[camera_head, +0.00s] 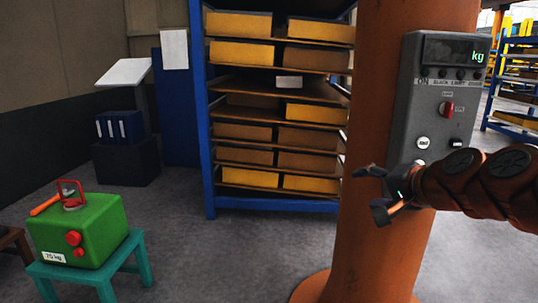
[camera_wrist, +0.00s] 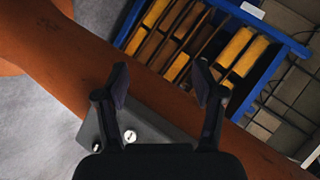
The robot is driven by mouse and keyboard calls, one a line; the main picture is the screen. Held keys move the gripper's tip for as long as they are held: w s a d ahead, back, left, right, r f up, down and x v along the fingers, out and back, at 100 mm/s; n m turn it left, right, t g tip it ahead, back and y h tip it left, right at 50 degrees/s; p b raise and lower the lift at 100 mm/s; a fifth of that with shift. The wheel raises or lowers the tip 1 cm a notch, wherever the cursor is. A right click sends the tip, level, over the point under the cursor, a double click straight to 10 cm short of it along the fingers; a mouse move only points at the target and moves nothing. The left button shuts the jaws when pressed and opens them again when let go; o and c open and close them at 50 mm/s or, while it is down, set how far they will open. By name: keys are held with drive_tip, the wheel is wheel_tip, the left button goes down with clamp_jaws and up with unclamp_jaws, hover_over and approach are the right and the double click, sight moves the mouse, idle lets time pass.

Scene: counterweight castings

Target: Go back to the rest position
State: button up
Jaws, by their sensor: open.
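My gripper (camera_head: 377,196) is at the right in the head view, in front of the orange column and below the left edge of the grey control box. In the wrist view my gripper (camera_wrist: 162,85) has its two fingers apart with nothing between them.
An orange column (camera_head: 385,120) stands close by my arm. It carries a grey control box (camera_head: 433,100) with a "kg" display, which also shows in the wrist view (camera_wrist: 150,140). A blue shelf rack (camera_head: 203,120) with yellow and brown boxes stands behind. Grey floor (camera_head: 230,250) lies open between stool and column.

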drive_tip(key=s+a+f+n+g, duration=0.35)
drive_tip(key=s+f, duration=0.25)
drive_tip(key=f, duration=0.2)
drive_tip(key=s+a+f+n+g, duration=0.2)
drive_tip(key=s+a+f+g, duration=0.25)
drive_tip(key=s+f, duration=0.25)
drive_tip(key=s+d+f+n+g+h, duration=0.1)
drive_tip(key=s+d+f+g+h, duration=0.1)
drive_tip(key=s+f, duration=0.35)
drive_tip(key=s+d+f+n+g+h, duration=0.1)
drive_tip(key=s+f+g, duration=0.1)
drive_tip(key=s, duration=0.7)
drive_tip(key=s+d+f+n+g+h, duration=0.1)
drive_tip(key=s+d+f+g+h, duration=0.15)
drive_tip(key=s, duration=0.45)
wheel_tip(320, 180, up, 17)
drive_tip(key=w+t+p, duration=0.1)
drive_tip(key=p, duration=1.5)
drive_tip(key=shift+a+r+p, duration=0.2)
drive_tip(key=shift+a+p, duration=0.1)
drive_tip(key=shift+a, duration=0.1)
drive_tip(key=shift+y, duration=0.25)
drive_tip(key=shift+c, duration=0.4)
